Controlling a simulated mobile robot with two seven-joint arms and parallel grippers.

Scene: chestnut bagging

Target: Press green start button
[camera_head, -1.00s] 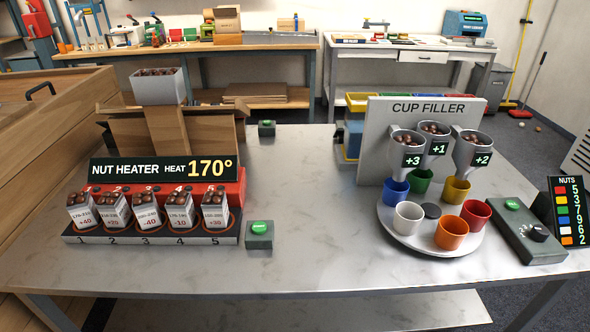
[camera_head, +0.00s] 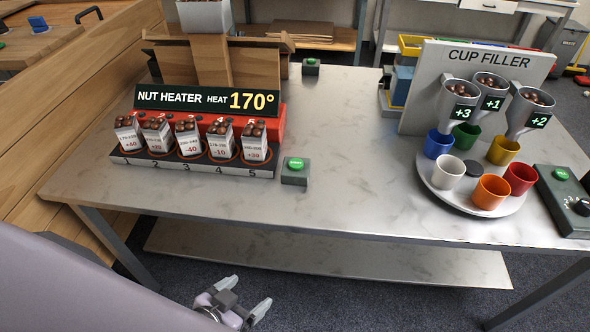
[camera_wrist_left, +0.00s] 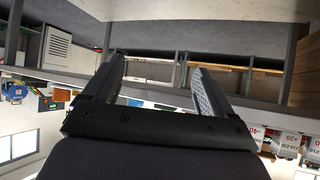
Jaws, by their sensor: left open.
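A green button (camera_head: 294,164) sits on a small dark grey box just right of the nut heater (camera_head: 208,100), near the table's front edge. Another green button (camera_head: 311,62) is on a box at the back of the table. A third green button (camera_head: 561,174) is on the control box at the right, by the cup filler (camera_head: 480,75). My left gripper (camera_head: 247,296) is open and empty, low in front of the table and apart from every button. Its spread fingers also show in the left wrist view (camera_wrist_left: 157,75). My right gripper is not in view.
The nut heater's numbered slots hold several boxes of chestnuts (camera_head: 187,137). A turntable (camera_head: 460,190) with coloured cups stands under the cup filler. The marble tabletop (camera_head: 355,150) between heater and filler is clear. A lower shelf (camera_head: 330,262) lies under the table.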

